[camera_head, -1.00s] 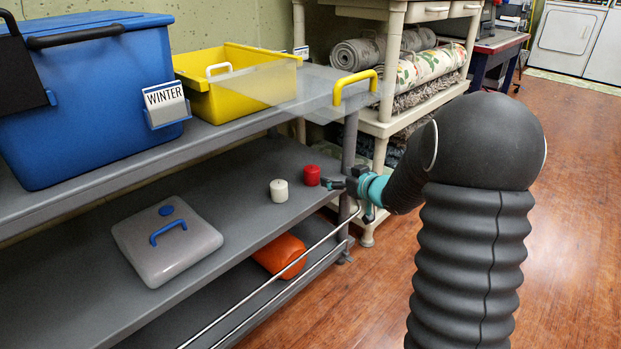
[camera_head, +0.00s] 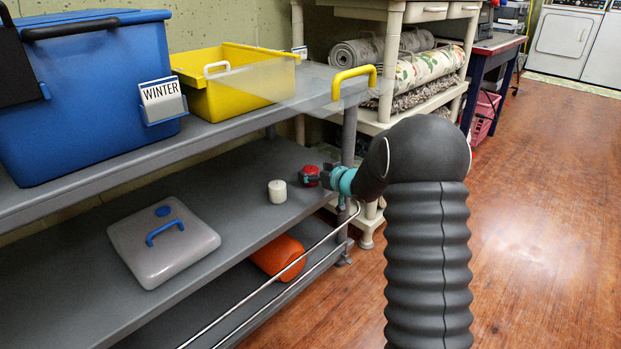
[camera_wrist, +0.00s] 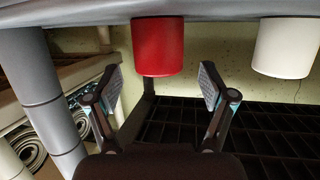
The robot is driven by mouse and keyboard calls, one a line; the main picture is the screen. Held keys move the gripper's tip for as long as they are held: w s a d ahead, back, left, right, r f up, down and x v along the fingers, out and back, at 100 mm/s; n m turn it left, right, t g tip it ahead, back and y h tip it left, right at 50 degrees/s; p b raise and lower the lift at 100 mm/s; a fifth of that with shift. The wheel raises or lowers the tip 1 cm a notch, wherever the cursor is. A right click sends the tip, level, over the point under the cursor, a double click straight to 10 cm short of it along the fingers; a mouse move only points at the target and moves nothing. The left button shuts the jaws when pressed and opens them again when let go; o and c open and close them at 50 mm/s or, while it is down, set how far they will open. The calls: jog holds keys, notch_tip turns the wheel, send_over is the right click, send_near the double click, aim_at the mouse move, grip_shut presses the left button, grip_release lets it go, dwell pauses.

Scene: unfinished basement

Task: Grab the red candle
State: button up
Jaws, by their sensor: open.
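The red candle (camera_head: 310,174) stands on the middle grey shelf near its right end, partly hidden by my gripper in the head view. In the wrist view the red candle (camera_wrist: 158,46) appears at the top centre, between and beyond the two fingertips. My gripper (camera_head: 314,180) is open and close to the candle. In the wrist view my gripper (camera_wrist: 161,88) has a finger on each side, with a gap between each fingertip and the candle. I cannot tell whether any finger touches it.
A white candle (camera_head: 277,191) stands just left of the red one; it also shows in the wrist view (camera_wrist: 286,48). The upper shelf (camera_head: 215,130) overhangs, and a grey post (camera_head: 348,135) stands close by my gripper.

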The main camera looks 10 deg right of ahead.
jog(key=shift+x, duration=1.4)
jog(key=shift+c, duration=0.2)
jog(key=c, duration=1.3)
